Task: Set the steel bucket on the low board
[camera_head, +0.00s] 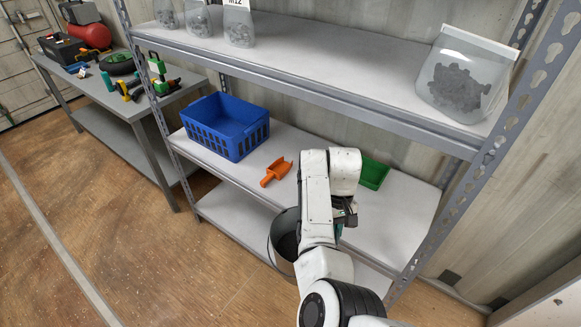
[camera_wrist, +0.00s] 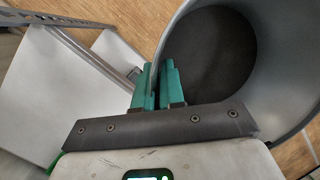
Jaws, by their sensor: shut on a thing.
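The steel bucket (camera_head: 282,243) is a grey open pail, partly hidden behind my arm in the head view. It hangs at the front edge of the shelf unit. In the wrist view, the bucket (camera_wrist: 290,60) fills the right side, with its mouth and dark inside facing the camera. My gripper (camera_wrist: 158,82) has its teal fingers shut on the bucket's wall at the rim. In the head view, my gripper (camera_head: 340,228) is mostly hidden by the arm. The low board (camera_head: 227,212) is the grey bottom shelf, and its bare left part shows.
The middle board (camera_head: 215,168) above holds a blue crate (camera_head: 228,125), an orange scoop (camera_head: 276,171) and a green tray (camera_head: 373,173). The top board (camera_head: 330,60) carries bags of dark pieces. A shelf post (camera_head: 490,160) stands at right. A workbench (camera_head: 120,100) with tools is at left.

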